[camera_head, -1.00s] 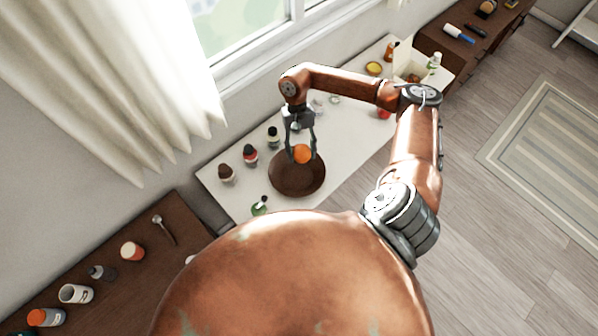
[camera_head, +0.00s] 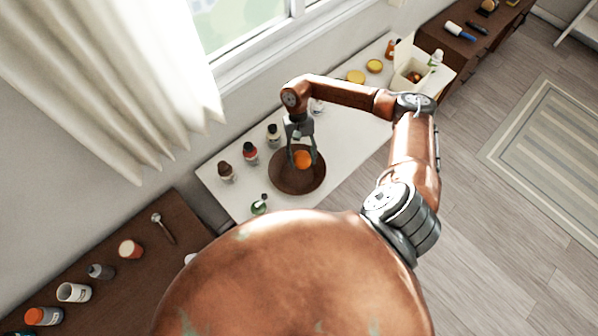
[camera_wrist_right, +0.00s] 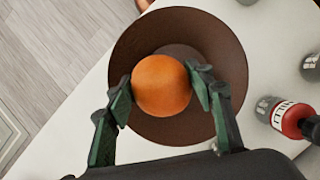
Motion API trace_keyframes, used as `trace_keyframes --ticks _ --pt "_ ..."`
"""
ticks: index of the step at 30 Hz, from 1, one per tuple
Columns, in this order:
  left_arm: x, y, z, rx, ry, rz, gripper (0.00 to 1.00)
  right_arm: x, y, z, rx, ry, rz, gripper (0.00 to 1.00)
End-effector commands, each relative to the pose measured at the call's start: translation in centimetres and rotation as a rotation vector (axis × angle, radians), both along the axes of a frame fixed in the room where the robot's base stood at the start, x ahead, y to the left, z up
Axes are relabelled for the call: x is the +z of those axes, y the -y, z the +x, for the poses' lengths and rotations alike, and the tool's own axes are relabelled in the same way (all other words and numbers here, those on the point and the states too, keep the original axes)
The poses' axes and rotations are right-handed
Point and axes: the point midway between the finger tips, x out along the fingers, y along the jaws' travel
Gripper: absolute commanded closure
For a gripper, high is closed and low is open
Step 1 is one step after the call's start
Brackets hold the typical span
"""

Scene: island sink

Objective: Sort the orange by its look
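The orange (camera_head: 302,159) is round and evenly orange, with no marks that I can make out. My right gripper (camera_head: 302,158) points down and is shut on it, one finger on each side. In the right wrist view the orange (camera_wrist_right: 161,86) sits between the dark green fingertips (camera_wrist_right: 161,90). The brown round bowl (camera_head: 285,184) is directly below; in the wrist view its rim (camera_wrist_right: 128,55) surrounds the orange. I cannot tell whether the orange touches the bowl's bottom. My left gripper is not in view.
Several small bottles, one with a red label (camera_head: 250,153), stand left of the bowl on the white counter (camera_head: 345,150). A green bottle (camera_head: 259,205) stands at the near edge. An open cream box (camera_head: 408,72) and yellow lids (camera_head: 356,76) are at the far end.

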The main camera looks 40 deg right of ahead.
Motion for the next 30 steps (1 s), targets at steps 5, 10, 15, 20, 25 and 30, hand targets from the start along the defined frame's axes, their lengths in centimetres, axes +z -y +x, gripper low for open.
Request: trace_keyframes --ticks 5,10,15,20,25,30 --pt "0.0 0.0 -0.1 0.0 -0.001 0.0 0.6 0.0 0.0 0.0 0.0 0.0 0.0 0.38" --pt "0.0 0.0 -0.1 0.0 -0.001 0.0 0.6 0.0 0.0 0.0 0.0 0.0 0.0 0.33" --pt "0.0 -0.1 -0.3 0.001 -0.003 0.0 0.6 0.0 0.0 0.0 0.0 0.0 -0.001 0.33" --pt "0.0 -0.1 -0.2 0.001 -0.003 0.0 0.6 1.1 0.3 0.5 -0.001 0.002 -0.002 0.33" --pt "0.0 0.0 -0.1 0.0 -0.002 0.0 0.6 4.1 0.8 1.7 -0.001 0.004 -0.002 0.33" --pt "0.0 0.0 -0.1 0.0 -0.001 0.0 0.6 7.4 1.4 2.9 0.0 0.003 -0.001 0.33"
